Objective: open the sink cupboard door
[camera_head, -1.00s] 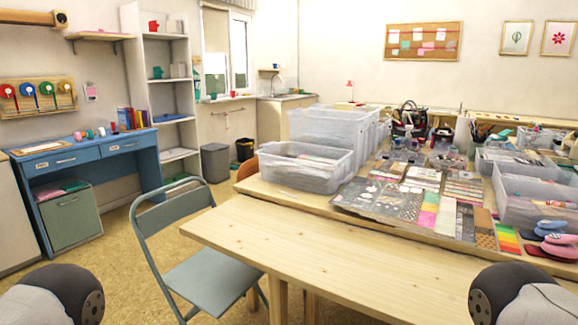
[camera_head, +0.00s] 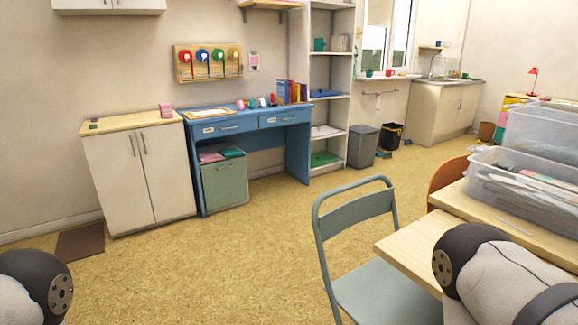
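The sink cupboard (camera_head: 446,112) stands against the far wall, right of centre in the head view. It is a beige-white unit with two doors (camera_head: 462,105), which look shut. A sink with a tap (camera_head: 432,72) is set in its wooden top. It is well across the room from me. Parts of my two arms show at the lower left and lower right corners. Neither gripper is in view.
A folding chair (camera_head: 355,204) and the work table (camera_head: 408,246) with clear plastic bins (camera_head: 535,195) stand close on the right. Open floor (camera_head: 215,262) lies ahead. A grey bin (camera_head: 362,147) and black bin (camera_head: 390,136) stand left of the sink cupboard.

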